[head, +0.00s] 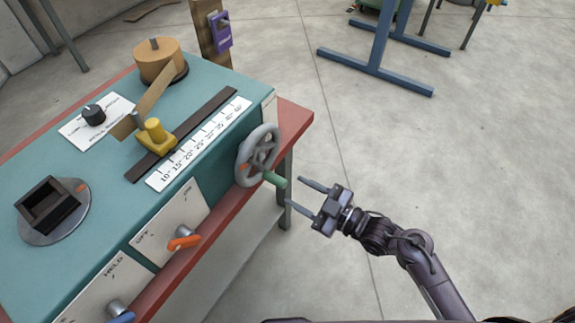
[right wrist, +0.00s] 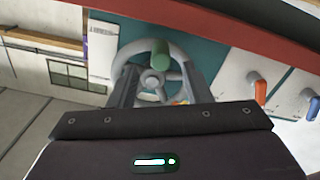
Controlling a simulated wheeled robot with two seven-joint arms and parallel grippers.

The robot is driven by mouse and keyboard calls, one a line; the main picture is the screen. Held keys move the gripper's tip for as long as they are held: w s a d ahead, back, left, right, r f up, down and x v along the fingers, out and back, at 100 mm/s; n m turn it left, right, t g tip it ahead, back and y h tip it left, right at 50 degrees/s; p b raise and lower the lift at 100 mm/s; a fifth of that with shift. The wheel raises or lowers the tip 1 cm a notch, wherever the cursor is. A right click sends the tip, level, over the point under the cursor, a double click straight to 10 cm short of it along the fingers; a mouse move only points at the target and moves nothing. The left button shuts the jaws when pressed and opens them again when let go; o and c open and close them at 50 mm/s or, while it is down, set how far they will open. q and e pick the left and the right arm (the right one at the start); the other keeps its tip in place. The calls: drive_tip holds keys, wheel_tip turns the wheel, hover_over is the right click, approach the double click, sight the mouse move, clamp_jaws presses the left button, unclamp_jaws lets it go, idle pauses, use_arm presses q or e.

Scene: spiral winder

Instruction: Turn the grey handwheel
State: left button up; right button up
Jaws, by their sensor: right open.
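The grey handwheel (head: 258,154) stands upright on the right side of the teal machine. Its green handle (head: 273,179) sticks out at the lower right of the rim. In the right wrist view the handwheel (right wrist: 150,84) faces the camera, and the green handle (right wrist: 160,54) shows at its top between the fingers. My right gripper (head: 301,195) is open, with its fingertips just right of the green handle and pointing at it. Its fingers look apart from the handle in the head view. My left gripper is not in view.
The teal machine top (head: 110,200) carries a number scale (head: 200,143), a yellow slider (head: 155,134) and a dark square block (head: 50,205). An orange lever (head: 184,242) is on its front panel. A red bench edge (head: 297,122) runs below the wheel. Open floor lies right.

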sight(278, 182)
drive_tip(key=x, duration=0.6)
drive_tip(key=shift+w+a+p, duration=0.1)
drive_tip(key=shift+a+p, duration=0.2)
drive_tip(key=shift+p, duration=0.05)
clamp_jaws()
